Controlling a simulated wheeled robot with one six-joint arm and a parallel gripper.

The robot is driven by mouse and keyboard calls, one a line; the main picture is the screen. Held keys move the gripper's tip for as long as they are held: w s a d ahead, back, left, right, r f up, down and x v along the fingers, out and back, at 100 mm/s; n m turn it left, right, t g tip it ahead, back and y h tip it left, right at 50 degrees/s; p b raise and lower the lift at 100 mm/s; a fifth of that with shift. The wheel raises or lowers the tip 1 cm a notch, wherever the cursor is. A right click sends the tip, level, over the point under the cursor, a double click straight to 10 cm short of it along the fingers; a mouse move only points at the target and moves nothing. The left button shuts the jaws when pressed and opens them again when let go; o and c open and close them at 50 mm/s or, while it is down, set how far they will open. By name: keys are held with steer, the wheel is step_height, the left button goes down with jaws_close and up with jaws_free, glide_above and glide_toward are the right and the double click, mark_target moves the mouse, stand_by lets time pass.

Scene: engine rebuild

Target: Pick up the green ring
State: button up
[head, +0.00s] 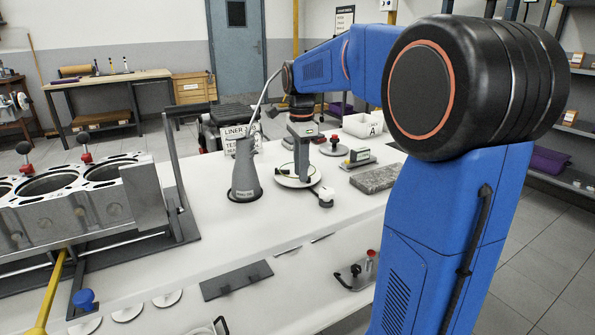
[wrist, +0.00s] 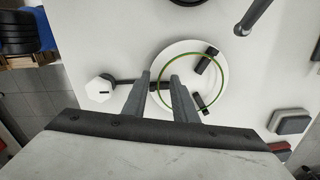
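The green ring (wrist: 222,75) is a thin hoop lying over a round white plate (wrist: 187,50) in the wrist view. Dark blocks sit at its right side and lower right. The plate also shows in the head view (head: 285,182), where my gripper (head: 302,176) hangs over it and hides part of the ring. In the wrist view my gripper (wrist: 159,76) has its two fingers apart with nothing clamped. The ring's left edge shows between the fingertips; I cannot tell how far below them it is.
A grey oil can (head: 245,175) stands left of the plate, close to my gripper. A white hexagonal knob (wrist: 100,88) sits beside the plate. A grey stone slab (head: 376,178) lies to the right. An engine block (head: 85,205) fills the left.

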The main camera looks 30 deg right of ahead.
jaws_close()
